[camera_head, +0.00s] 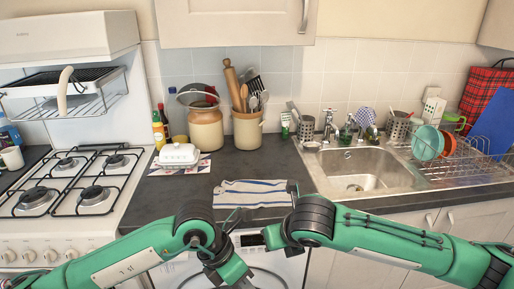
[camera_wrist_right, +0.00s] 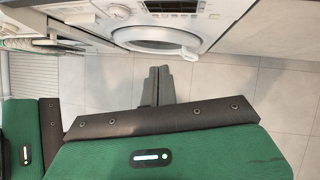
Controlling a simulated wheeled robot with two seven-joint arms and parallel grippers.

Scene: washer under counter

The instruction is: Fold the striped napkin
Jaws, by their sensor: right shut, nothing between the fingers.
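The striped napkin (camera_head: 250,194) is white with dark blue stripes. It lies spread flat on the dark counter, left of the sink, close to the counter's front edge. No gripper visibly holds it. My right gripper (camera_wrist_right: 158,85) shows in the right wrist view. Its grey fingers are shut together and empty, pointing towards the washer front and away from the napkin. In the head view my own arm hides it. My left arm bends down towards the bottom edge of the head view, and I cannot make out its gripper there.
A white butter dish (camera_head: 179,154) stands left of the napkin. Behind stand a crock of utensils (camera_head: 247,130) and a lidded jar (camera_head: 206,130). The sink (camera_head: 358,168) and dish rack (camera_head: 470,165) are right. The washer (camera_wrist_right: 168,30) is under the counter.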

